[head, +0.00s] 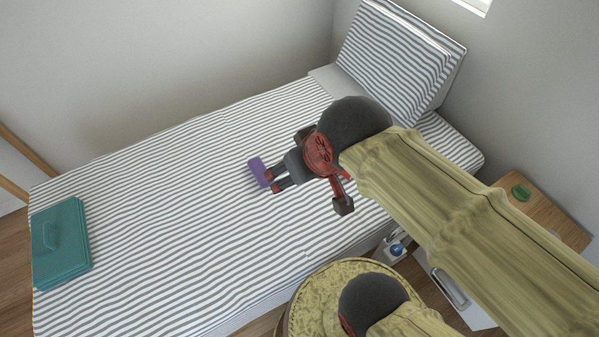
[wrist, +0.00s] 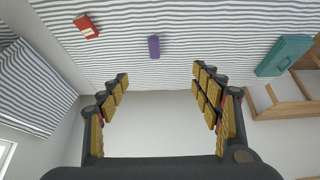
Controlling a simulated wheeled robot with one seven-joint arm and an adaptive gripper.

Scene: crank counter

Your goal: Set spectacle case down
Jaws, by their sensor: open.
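A small purple case (head: 257,172), which I take to be the spectacle case, lies on the striped bed (head: 170,215). It also shows in the wrist view (wrist: 153,46), beyond the gap between my fingertips. My gripper (head: 272,180) is open, and its fingers reach over the bed towards the case. In the wrist view my gripper (wrist: 160,75) has its fingers wide apart with nothing between them, and the case looks clear of both.
A teal case (head: 60,242) lies at the bed's left end. A red box (wrist: 86,26) lies on the bed in the wrist view. A striped pillow (head: 395,55) leans at the bed's head. A green object (head: 521,192) sits on a wooden-topped bedside cabinet (head: 548,213). Much of the bed is clear.

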